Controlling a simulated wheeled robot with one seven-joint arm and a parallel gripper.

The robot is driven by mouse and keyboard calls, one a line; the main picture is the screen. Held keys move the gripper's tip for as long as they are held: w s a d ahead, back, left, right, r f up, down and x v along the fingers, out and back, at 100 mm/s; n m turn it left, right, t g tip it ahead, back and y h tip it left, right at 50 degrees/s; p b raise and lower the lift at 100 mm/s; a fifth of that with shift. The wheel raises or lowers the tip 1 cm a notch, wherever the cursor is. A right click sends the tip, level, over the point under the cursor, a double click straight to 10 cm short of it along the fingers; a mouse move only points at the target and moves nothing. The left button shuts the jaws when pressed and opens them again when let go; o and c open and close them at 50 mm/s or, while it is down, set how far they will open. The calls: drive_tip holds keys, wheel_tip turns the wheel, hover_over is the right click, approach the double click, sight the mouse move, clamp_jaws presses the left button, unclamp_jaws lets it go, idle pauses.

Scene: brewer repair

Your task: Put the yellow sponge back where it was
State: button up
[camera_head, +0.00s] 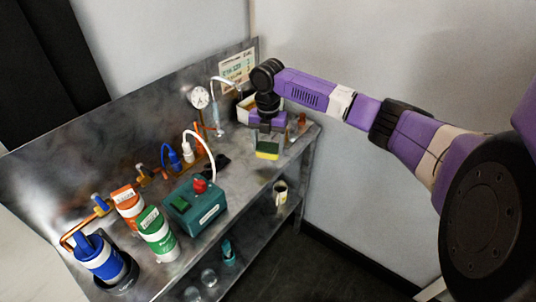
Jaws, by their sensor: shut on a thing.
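My gripper points down and is shut on the sponge. The sponge appears to be above the bench top, near its front edge. Its exact height is hard to judge. A white container (243,108) at the back right is partly hidden behind my arm.
A teal box (195,207) with a red knob stands mid-bench. Green-white (157,235), orange-white (127,203) and blue-white (98,258) canisters stand at the left. A gauge (199,97) rises at the back. A cup (280,193) stands on the lower shelf.

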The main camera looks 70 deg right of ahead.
sight(268, 155)
drive_tip(key=shift+f, duration=2.15)
drive_tip(key=shift+f, duration=0.2)
drive_tip(key=o, duration=1.2)
drive_tip(key=shift+r, duration=0.1)
wheel_tip(268, 155, up, 12)
drive_tip(key=shift+r+b, duration=0.15)
drive_tip(key=shift+b, duration=0.65)
